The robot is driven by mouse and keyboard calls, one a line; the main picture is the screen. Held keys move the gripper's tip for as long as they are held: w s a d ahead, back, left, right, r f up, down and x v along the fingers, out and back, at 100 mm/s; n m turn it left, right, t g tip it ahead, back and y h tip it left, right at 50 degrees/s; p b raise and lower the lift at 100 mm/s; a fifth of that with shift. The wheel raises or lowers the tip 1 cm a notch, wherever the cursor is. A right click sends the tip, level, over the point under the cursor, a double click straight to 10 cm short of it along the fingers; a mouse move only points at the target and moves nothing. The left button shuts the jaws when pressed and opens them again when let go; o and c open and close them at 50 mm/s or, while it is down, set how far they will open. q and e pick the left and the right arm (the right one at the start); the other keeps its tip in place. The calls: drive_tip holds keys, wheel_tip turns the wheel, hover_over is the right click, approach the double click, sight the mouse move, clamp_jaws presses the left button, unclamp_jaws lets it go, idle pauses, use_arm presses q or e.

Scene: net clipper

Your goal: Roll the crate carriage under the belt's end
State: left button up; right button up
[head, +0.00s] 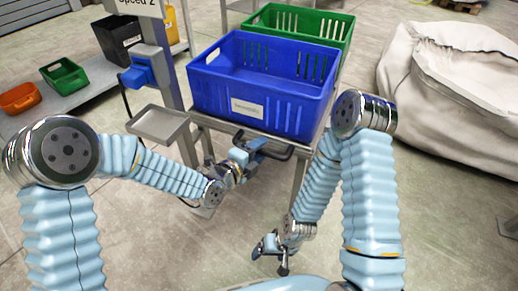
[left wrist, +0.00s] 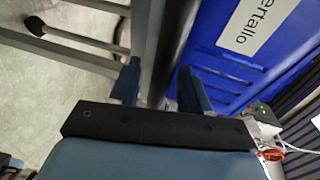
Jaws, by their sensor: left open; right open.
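The crate carriage (head: 222,124) is a metal frame on legs with a black handle (head: 276,154) at its near side. It carries a blue crate (head: 215,95) with a white label and, behind it, a green crate (head: 340,24). My left gripper (head: 252,149) is open at the handle. In the left wrist view its fingers (left wrist: 160,88) stand apart, with a dark bar (left wrist: 178,45) between or just beyond them; contact cannot be told. The blue crate (left wrist: 215,70) fills the right there. My right gripper (head: 269,247) is open and empty, low in front. I cannot make out the belt.
A post with a "speed 2" sign (head: 140,6), a blue box (head: 140,76) and a small grey tray (head: 158,123) stands left of the carriage. A low shelf with small bins (head: 63,78) is further left. A large white sack (head: 455,90) lies right. Floor at front right is clear.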

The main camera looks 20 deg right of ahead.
use_arm(q)
drive_tip(key=shift+w+d, duration=0.15)
drive_tip(key=shift+c, duration=0.3)
clamp_jaws()
